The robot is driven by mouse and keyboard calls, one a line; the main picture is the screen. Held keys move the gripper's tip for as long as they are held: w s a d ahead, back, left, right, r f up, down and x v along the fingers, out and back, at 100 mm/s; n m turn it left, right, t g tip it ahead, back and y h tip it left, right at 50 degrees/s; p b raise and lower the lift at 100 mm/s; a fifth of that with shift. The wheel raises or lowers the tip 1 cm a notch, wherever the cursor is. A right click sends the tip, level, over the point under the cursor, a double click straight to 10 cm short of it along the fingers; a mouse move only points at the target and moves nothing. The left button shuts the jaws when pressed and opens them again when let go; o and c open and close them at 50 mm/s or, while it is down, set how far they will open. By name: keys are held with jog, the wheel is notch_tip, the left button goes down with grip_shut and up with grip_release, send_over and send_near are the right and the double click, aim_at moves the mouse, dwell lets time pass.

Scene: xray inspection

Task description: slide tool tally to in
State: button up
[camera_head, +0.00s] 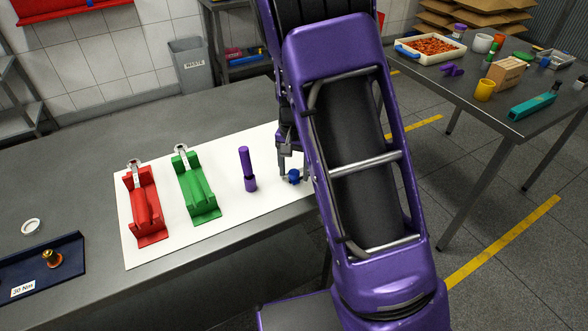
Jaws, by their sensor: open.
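No part in view is plainly labelled as the tool tally. A small blue piece (294,176) sits at the right side of the white board (150,249). My gripper (292,170) is open and close to the blue piece, with its fingers pointing down; my purple arm partly hides it. I cannot tell whether it touches the piece.
A second table (500,109) at right holds several loose objects. A grey waste bin (190,66) stands behind the bench.

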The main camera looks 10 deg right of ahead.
grip_shut()
dwell(1.3)
